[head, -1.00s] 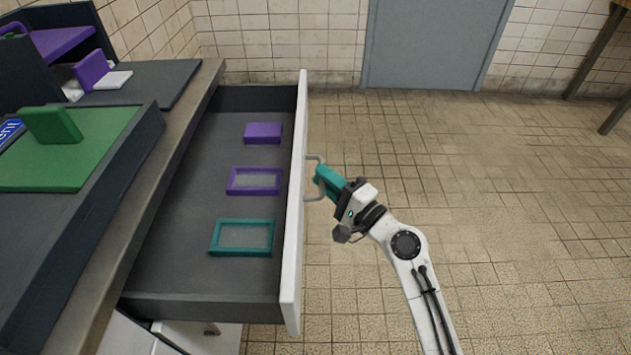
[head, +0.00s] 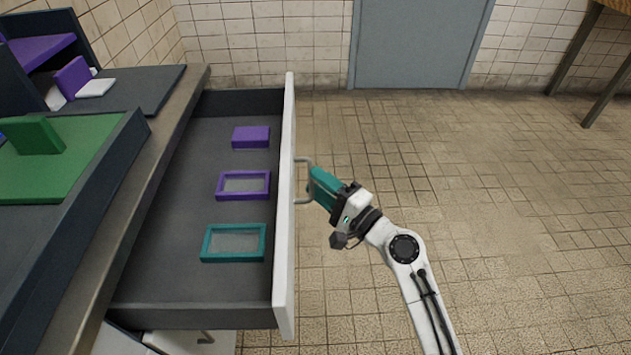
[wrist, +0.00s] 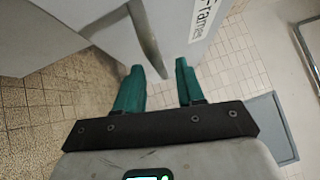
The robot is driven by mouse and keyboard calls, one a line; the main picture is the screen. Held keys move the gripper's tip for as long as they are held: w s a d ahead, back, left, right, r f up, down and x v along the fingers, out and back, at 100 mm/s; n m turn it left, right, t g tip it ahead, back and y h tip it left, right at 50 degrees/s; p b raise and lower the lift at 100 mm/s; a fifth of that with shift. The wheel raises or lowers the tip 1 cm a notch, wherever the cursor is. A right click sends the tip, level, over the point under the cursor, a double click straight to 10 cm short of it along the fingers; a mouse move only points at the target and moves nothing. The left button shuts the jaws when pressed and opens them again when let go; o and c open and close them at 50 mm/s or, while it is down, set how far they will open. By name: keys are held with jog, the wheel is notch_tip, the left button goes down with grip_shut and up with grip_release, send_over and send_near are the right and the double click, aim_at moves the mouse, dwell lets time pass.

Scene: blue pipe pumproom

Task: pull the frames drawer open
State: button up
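The frames drawer (head: 284,250) stands pulled well out from the counter. It holds a teal frame (head: 234,257), a purple frame (head: 243,198) and a purple block (head: 251,137). Its white front carries a grey bar handle (head: 309,181), and part of its label (wrist: 203,18) reads "frame" in the wrist view. My gripper (head: 312,185) is just outside the handle. In the wrist view its teal fingers (wrist: 158,68) are spread apart, with the handle (wrist: 147,42) ahead and its near end showing between the fingertips. The fingers do not appear closed on it.
The counter (head: 178,130) at left bears a green board (head: 85,150) in a dark tray and a purple block beside a white one. A grey door (head: 415,45) is in the back wall. Table legs (head: 605,95) stand at far right. The tiled floor (head: 480,200) on the right is clear.

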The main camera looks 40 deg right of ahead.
jog(key=s+d+f+b, duration=0.1)
jog(key=s, duration=0.8)
jog(key=shift+s+d, duration=0.15)
jog(key=shift+f, duration=0.1)
